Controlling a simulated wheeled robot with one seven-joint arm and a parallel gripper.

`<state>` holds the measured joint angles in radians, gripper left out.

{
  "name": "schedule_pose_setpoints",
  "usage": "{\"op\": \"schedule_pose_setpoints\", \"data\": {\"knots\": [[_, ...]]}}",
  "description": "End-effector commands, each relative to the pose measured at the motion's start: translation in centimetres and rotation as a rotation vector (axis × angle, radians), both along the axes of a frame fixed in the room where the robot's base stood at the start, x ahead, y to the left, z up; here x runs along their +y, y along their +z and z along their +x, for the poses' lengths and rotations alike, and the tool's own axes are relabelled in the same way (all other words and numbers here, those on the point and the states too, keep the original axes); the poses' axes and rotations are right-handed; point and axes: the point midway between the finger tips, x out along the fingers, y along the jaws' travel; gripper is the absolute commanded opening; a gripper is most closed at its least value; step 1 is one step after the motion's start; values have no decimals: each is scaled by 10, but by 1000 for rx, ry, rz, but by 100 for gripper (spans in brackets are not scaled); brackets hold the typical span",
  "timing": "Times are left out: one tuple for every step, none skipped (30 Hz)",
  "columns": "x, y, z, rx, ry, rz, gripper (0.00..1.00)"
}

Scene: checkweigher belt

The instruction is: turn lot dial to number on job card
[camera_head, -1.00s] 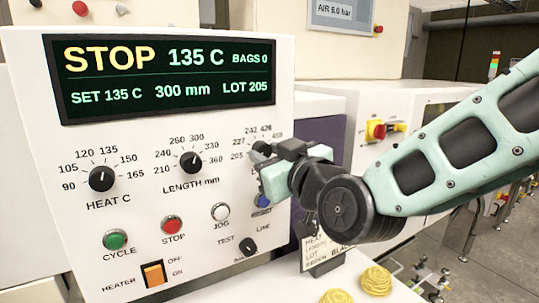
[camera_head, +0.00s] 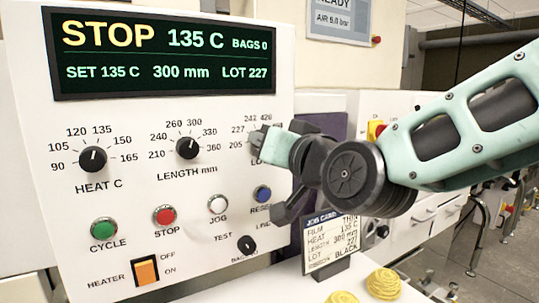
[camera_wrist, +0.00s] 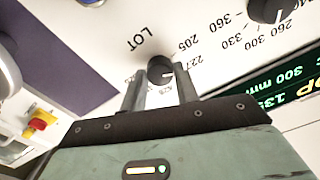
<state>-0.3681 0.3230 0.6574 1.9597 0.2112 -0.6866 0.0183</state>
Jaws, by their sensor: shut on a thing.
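The lot dial (camera_wrist: 160,71) is a black knob on the white panel; in the wrist view it sits between my gripper's fingertips (camera_wrist: 160,88), which are shut on it. In the head view my gripper (camera_head: 263,140) covers the dial. The display (camera_head: 160,52) reads STOP, 135 C, SET 135 C, 300 mm, LOT 227 and BAGS 0. The job card (camera_head: 331,240) stands at the lower right of the panel; its lot line appears to read 227, with heat partly unreadable and length 300 mm.
The heat dial (camera_head: 92,159) and length dial (camera_head: 187,147) are left of my gripper. Below are the cycle (camera_head: 104,228), stop (camera_head: 165,215), jog (camera_head: 217,204) and reset (camera_head: 262,194) buttons, plus the orange heater switch (camera_head: 146,270). Yellow coils (camera_head: 384,283) lie in front of the card.

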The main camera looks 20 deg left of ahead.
Motion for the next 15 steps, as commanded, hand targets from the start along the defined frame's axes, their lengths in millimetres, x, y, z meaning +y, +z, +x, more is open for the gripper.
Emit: {"op": "schedule_pose_setpoints", "data": {"knots": [[0,-3,0,18,0,14,8],[0,-3,0,28,0,23,8],[0,-3,0,41,0,34,8],[0,-3,0,49,0,41,8],[0,-3,0,57,0,47,8],[0,-2,0,67,1,54,8],[0,-2,0,73,0,59,8],[0,-2,0,78,0,64,8],[0,-2,0,83,0,67,8],[0,-2,0,87,0,70,8],[0,-2,0,90,0,73,8],[0,-2,0,93,0,76,8],[0,-2,0,95,1,76,8],[0,-2,0,97,1,77,8],[0,-1,0,98,1,78,8]]}}
